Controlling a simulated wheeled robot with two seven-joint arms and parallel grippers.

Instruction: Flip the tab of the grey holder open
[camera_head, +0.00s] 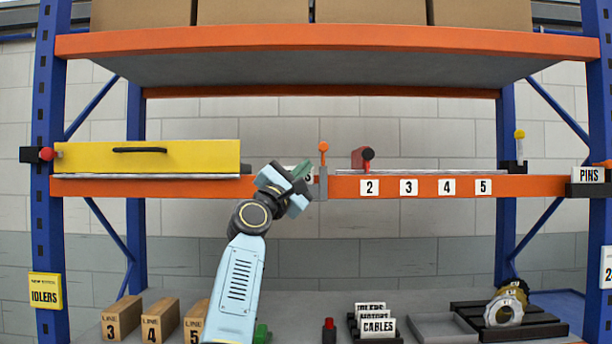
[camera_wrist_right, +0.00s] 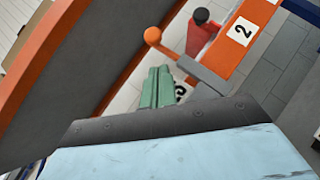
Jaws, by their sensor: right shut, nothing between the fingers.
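A narrow grey holder (camera_head: 322,184) is fixed at the front of the orange shelf beam, with an orange ball on a short stem (camera_head: 323,147) standing upright above it. In the right wrist view the grey holder (camera_wrist_right: 203,75) and the orange ball (camera_wrist_right: 152,36) lie just beyond my fingertips. I cannot make out a separate tab. My right gripper (camera_head: 300,171) is just left of the holder, its green fingers together and empty; they also show in the wrist view (camera_wrist_right: 158,87). Contact with the holder cannot be told. My left gripper is out of view.
A yellow cover with a black handle (camera_head: 145,157) is left on the shelf. A red block with a black knob (camera_head: 362,158) stands right of the holder, above number labels. Boxes (camera_head: 370,12) fill the upper shelf. Numbered blocks (camera_head: 160,320) and trays (camera_head: 443,327) occupy the lower surface.

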